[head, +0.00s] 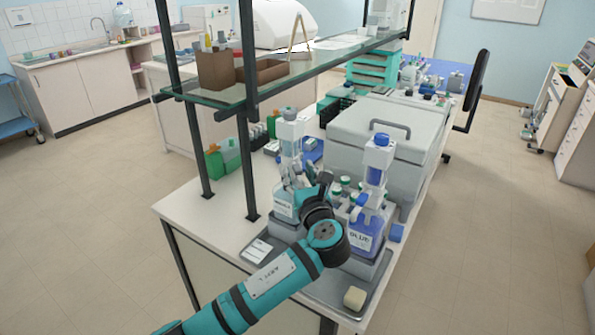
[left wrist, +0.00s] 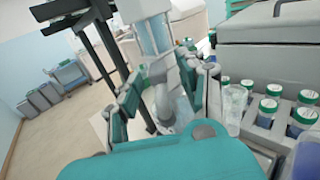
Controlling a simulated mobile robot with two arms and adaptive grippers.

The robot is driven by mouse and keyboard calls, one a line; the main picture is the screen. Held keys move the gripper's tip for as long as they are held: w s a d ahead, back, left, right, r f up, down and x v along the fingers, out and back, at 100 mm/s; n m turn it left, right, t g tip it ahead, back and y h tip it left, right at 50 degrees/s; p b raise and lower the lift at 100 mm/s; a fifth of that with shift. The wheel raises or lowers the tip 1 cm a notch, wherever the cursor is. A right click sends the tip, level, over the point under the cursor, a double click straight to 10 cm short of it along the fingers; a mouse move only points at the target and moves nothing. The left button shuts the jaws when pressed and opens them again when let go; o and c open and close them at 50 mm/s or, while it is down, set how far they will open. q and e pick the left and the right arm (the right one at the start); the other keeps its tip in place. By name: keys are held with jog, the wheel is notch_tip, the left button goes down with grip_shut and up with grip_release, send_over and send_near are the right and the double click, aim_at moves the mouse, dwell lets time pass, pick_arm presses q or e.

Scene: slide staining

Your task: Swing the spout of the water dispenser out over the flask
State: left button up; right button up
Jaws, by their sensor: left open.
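The water dispenser (head: 290,145), a clear bottle with a pale blue-grey top, stands upright on the bench's near part. It also shows in the left wrist view (left wrist: 154,38), behind the fingers. My left gripper (head: 301,192) is at the dispenser's lower front. In the left wrist view my left gripper (left wrist: 168,85) is open, its fingers on either side of the dispenser's lower body. A clear vessel (left wrist: 234,102), perhaps the flask, is just right of the fingers. My right gripper is not in view.
A blue dispenser (head: 369,205) stands close on the right. Several green-capped bottles (left wrist: 268,108) stand between it and the gripper. A large grey box (head: 385,135) is behind. A shelf post (head: 247,165) rises on the left. A metal tray (head: 325,290) lies in front.

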pick_arm(q)
jog(key=v, duration=1)
